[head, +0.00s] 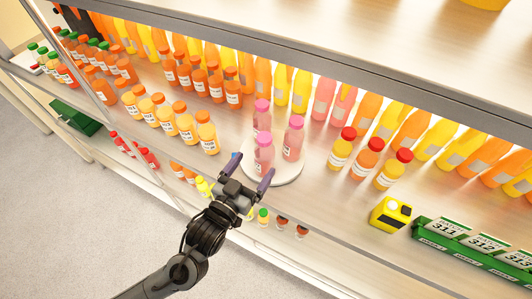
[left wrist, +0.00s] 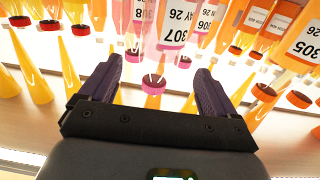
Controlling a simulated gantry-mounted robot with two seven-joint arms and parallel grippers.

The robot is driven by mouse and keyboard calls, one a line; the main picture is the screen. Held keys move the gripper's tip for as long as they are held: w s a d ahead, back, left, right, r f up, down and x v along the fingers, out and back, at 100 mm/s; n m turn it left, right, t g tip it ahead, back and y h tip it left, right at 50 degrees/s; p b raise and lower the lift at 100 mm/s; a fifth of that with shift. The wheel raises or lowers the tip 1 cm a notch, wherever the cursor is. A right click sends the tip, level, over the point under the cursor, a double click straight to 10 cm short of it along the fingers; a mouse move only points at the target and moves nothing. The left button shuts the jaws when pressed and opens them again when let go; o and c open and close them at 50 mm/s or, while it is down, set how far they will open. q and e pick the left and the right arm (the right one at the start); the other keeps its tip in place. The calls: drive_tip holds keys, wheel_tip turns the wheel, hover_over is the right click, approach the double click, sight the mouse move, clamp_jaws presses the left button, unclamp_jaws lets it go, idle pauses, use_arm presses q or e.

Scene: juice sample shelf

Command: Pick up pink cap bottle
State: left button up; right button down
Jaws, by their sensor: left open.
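Three pink-capped bottles of pink juice stand on a round white plate (head: 287,172) on the shelf: a front one (head: 264,156), a back one (head: 262,118) and a right one (head: 293,138). My left gripper (head: 250,169) is open and empty, just in front of the front bottle, its fingers pointing towards it. In the left wrist view the gripper (left wrist: 158,68) has its fingers spread, with a pink bottle labelled 307 (left wrist: 172,35) showing upside down beyond and between them. Whether the fingers reach beside it is unclear. My right gripper is out of view.
Orange-capped bottles (head: 186,128) stand to the left and red-capped bottles (head: 368,158) to the right. Taller bottles (head: 320,100) line the back. A yellow box (head: 390,214) and green label racks (head: 470,250) lie at right. An upper shelf edge (head: 300,60) runs overhead.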

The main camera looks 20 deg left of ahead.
sight(259, 159)
use_arm(q)
drive_tip(key=shift+w+d, duration=0.1)
drive_tip(key=shift+w, duration=0.75)
drive_tip(key=w, duration=0.1)
drive_tip(key=w+p, duration=0.2)
drive_tip(key=shift+w+d, duration=0.3)
drive_tip(key=shift+w, duration=0.1)
drive_tip(key=shift+w+f, duration=0.15)
drive_tip(key=shift+w, duration=0.45)
drive_tip(key=c, duration=1.2)
drive_tip(key=shift+c, duration=0.2)
